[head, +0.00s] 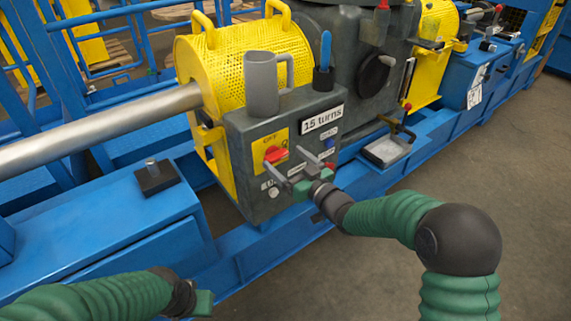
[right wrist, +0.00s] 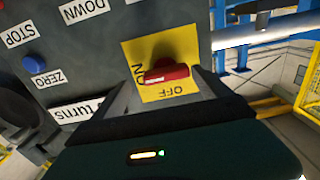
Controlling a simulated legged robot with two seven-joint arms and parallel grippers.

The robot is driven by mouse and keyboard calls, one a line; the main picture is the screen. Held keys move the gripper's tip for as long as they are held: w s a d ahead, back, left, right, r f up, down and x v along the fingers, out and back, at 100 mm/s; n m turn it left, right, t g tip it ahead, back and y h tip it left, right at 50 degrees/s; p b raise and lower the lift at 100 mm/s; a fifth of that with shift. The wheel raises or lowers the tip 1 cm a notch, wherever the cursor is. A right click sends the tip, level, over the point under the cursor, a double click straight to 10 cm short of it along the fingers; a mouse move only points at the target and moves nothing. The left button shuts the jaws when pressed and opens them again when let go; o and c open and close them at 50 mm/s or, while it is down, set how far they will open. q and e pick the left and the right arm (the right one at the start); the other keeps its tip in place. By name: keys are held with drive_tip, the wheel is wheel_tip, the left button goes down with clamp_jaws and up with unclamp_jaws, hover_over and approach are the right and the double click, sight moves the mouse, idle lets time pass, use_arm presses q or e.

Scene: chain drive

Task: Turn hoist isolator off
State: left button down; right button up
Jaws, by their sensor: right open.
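The hoist isolator is a red handle (head: 275,154) on a yellow plate (head: 264,139) on the dark grey control box (head: 240,178). In the right wrist view the red handle (right wrist: 166,73) lies crosswise on the yellow plate (right wrist: 150,47), with one end by the ON label (right wrist: 138,73); the OFF label (right wrist: 165,90) is at its side. My right gripper (head: 282,158) is open in front of the handle. Its fingers (right wrist: 163,78) stand near the handle's two ends; contact cannot be told. My left gripper (head: 203,301) is low at the left, away from the box, its jaws unclear.
A grey mug (head: 262,85) and a blue-handled tool in a holder (head: 323,78) stand on the box. A "15 turns" sign (head: 322,119) and push buttons are close by. A shaft (head: 100,128) runs left from the yellow guard (head: 235,60). The floor (head: 480,150) at right is clear.

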drive_tip(key=shift+a, duration=0.95)
drive_tip(key=shift+c, duration=1.1)
drive_tip(key=shift+w+d, duration=0.1)
drive_tip(key=shift+d, duration=0.3)
drive_tip(key=c, duration=1.1)
use_arm(q)
drive_tip(key=shift+a+f, duration=0.1)
drive_tip(key=shift+a, duration=0.35)
use_arm(e)
drive_tip(key=shift+a, duration=0.1)
drive_tip(key=shift+c, duration=0.2)
